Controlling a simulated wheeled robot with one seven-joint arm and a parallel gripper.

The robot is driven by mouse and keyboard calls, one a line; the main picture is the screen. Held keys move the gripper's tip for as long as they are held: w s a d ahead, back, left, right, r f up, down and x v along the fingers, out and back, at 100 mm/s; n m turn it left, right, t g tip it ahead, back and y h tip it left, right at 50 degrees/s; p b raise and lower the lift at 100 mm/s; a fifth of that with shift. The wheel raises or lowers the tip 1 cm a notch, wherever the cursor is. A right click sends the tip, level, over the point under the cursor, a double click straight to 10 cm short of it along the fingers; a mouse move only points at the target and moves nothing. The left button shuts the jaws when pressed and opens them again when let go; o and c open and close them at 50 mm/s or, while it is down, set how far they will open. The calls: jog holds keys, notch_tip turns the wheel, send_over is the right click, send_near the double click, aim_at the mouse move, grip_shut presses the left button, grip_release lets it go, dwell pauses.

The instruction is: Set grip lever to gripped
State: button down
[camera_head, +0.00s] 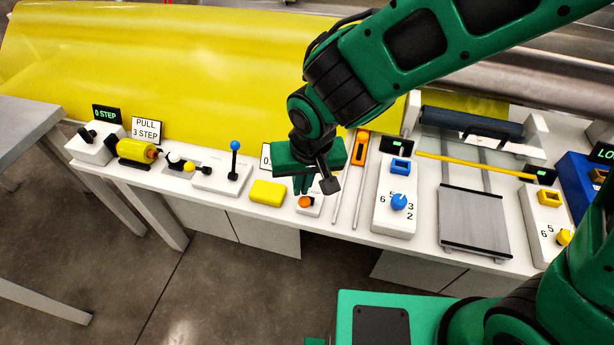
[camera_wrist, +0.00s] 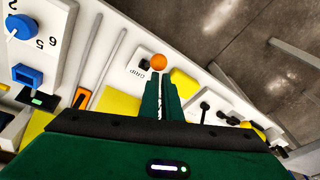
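The grip lever shows as an orange round knob (camera_head: 306,202) on a small white base at the middle of the white bench. In the wrist view the orange knob (camera_wrist: 158,62) stands ahead of my fingertips, with the printed word GRIP (camera_wrist: 158,83) beside it. My gripper (camera_head: 303,191) points down just above the lever's base. In the wrist view my gripper (camera_wrist: 160,80) has its two fingers close together, with only a thin light strip between them. Nothing is held between them. The knob looks apart from the fingers. The lever's shaft is hidden under the knob.
A yellow block (camera_head: 268,192) lies left of the lever. A blue-knobbed lever (camera_head: 235,147) stands further left. Right of the lever are two thin rods, one with an orange handle (camera_head: 360,148), then a white dial box with a blue knob (camera_head: 399,202). A yellow sheet (camera_head: 180,70) rises behind.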

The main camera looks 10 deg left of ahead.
jog(key=shift+s+f, duration=0.3)
jog(key=shift+s, duration=0.3)
jog(key=shift+s+f, duration=0.3)
jog(key=shift+s, duration=0.3)
jog(key=w+a+r, duration=0.2)
jog(key=w+r, duration=0.1)
jog(key=w, duration=0.2)
jog(key=s+r, duration=0.6)
jog(key=s, duration=0.1)
jog(key=shift+s+d, duration=0.2)
jog(key=shift+d, duration=0.15)
jog(key=shift+r, duration=0.1)
